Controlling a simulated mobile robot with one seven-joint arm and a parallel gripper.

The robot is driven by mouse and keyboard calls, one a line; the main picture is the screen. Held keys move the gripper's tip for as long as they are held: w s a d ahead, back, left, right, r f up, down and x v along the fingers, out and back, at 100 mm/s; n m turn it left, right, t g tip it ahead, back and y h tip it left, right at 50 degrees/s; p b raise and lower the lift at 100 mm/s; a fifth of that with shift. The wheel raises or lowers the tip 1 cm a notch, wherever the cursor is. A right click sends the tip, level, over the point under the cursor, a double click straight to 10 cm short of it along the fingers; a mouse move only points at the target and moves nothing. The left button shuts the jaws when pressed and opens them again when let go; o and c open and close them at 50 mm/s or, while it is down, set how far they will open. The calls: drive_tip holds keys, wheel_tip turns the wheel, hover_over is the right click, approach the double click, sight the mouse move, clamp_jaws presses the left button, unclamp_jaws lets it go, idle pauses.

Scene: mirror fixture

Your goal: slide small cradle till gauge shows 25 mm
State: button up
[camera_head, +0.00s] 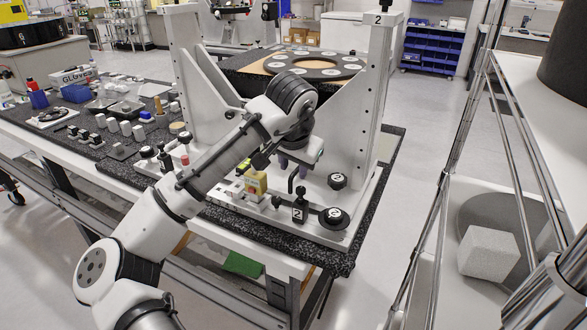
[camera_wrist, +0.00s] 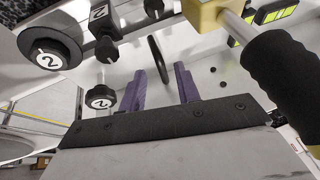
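My gripper (camera_wrist: 162,84) has two purple fingers, apart with nothing seen clamped between them. I cannot tell which part is the small cradle, and no gauge reading is legible.
Black knobs marked 2 (camera_head: 337,181) (camera_head: 334,215) and a black clamp handle (camera_head: 298,205) stand on the base near my gripper. A black-gripped bar (camera_wrist: 285,75) is close on the right in the wrist view.

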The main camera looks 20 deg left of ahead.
drive_tip(key=b+v, duration=0.1)
drive_tip(key=v, duration=1.1)
drive_tip(key=shift+r, duration=0.2)
drive_tip(key=shift+s, duration=0.1)
drive_tip(key=w+f+n, duration=0.2)
drive_tip(key=f+n, duration=0.2)
drive_tip(key=n, duration=0.8)
drive_tip(key=w+f+n, duration=0.3)
drive_tip(key=f+n, duration=0.1)
drive_tip(key=n, duration=0.8)
drive_tip(key=w+a+f+n, duration=0.1)
drive_tip(key=f+n, duration=0.3)
drive_tip(key=n, duration=0.7)
drive_tip(key=shift+w+f+n, duration=0.3)
drive_tip(key=shift+w+n, duration=0.1)
drive_tip(key=shift+w, duration=0.35)
clamp_jaws()
